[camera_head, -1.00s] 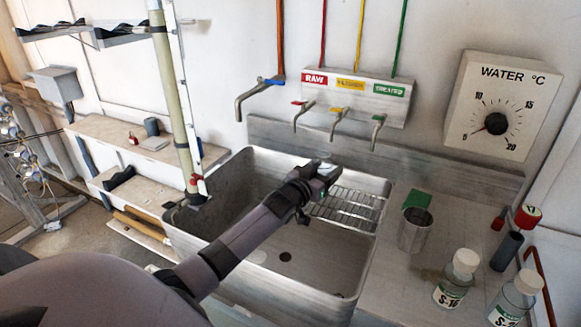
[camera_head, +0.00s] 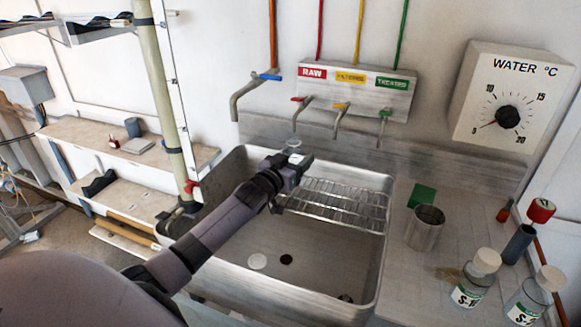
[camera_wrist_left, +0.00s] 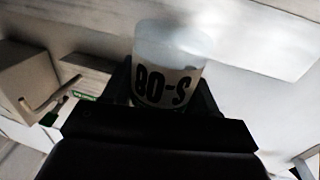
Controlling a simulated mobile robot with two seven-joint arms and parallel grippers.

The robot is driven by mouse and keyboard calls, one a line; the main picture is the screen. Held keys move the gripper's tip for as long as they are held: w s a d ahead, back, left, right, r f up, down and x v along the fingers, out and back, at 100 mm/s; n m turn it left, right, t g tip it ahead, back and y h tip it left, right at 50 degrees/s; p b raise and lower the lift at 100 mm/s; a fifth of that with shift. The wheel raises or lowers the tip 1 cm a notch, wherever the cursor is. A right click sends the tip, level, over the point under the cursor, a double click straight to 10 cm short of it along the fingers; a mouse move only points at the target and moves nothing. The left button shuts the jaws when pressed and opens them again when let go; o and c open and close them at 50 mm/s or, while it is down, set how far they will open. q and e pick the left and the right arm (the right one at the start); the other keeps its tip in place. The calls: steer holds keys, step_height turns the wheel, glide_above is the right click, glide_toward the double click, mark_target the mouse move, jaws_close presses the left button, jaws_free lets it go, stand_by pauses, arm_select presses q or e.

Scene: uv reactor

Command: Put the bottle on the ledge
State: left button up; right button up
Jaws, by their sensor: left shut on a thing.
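My left gripper (camera_head: 297,163) is shut on a clear bottle, over the back of the sink. In the left wrist view the bottle (camera_wrist_left: 170,72) sits between the fingers, its white label reading upside down in black; only a small pale part of it (camera_head: 295,143) shows in the head view. A grey metal ledge (camera_head: 425,160) runs along the wall behind the sink, below the taps. The gripper is in front of it; the gap between bottle and ledge is hard to judge. My right gripper is not in view.
The sink (camera_head: 330,268) has a wire rack (camera_head: 340,205) at its back right. Several taps hang above. On the right counter stand a metal cup (camera_head: 425,228), two labelled bottles (camera_head: 473,285) (camera_head: 530,300) and a dark cylinder (camera_head: 518,244). A pale pipe (camera_head: 160,95) stands left.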

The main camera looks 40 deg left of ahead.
arm_select(q)
steer(key=shift+f+b, duration=1.6)
steer(key=shift+f, duration=0.2)
steer(key=shift+d+r, duration=0.1)
steer(key=shift+r, duration=0.05)
steer(key=o, duration=1)
steer(key=shift+f, duration=0.2)
